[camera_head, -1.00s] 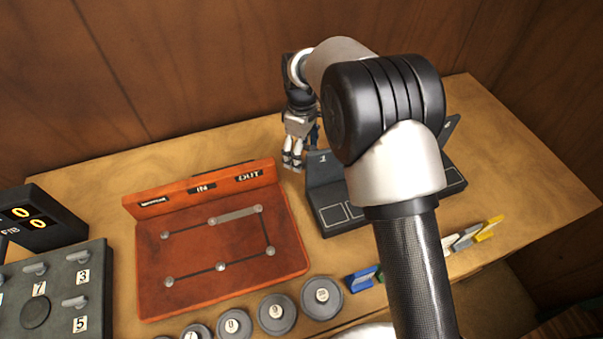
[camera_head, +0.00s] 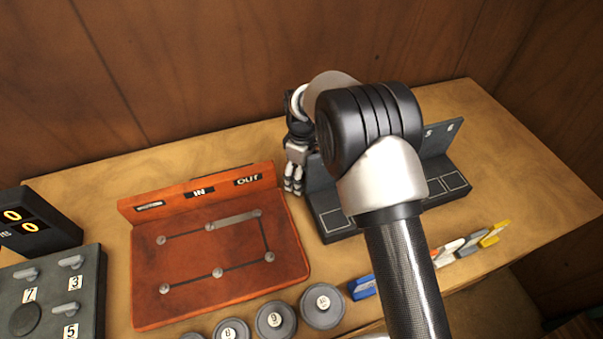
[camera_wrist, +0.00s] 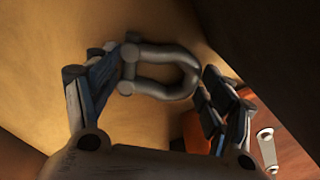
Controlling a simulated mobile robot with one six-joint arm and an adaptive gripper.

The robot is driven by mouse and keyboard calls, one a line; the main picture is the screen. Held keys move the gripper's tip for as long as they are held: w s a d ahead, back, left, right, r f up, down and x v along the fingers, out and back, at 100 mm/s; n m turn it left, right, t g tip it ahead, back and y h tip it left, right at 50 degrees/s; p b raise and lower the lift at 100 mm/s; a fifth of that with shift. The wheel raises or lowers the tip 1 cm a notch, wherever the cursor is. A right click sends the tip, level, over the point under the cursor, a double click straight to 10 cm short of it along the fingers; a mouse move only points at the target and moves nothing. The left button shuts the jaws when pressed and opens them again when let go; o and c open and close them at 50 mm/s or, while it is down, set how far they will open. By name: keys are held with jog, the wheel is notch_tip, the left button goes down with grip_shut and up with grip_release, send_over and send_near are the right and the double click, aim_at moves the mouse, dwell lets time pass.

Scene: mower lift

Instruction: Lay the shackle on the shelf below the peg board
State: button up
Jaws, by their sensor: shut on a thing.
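My gripper (camera_head: 293,187) hangs just left of a dark grey stand and behind the right end of the red board. In the wrist view my gripper (camera_wrist: 168,76) is shut on the grey U-shaped shackle (camera_wrist: 160,54), with the bow toward the right finger and the ends at the left finger. In the head view I cannot make out the shackle. The dark stand has an upright back panel (camera_head: 437,140) with small white marks and a low ledge (camera_head: 338,224) with white outlined squares. My arm hides its middle. I cannot tell for certain that it is the peg board and shelf.
The red board (camera_head: 205,250) with IN and OUT labels lies left of the stand. Several round grey weights (camera_head: 322,306) and coloured clips (camera_head: 495,233) line the front. A grey switch panel (camera_head: 60,290) is at far left. The wooden wall (camera_head: 240,60) closes the back.

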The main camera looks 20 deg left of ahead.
jog(key=o, duration=1.3)
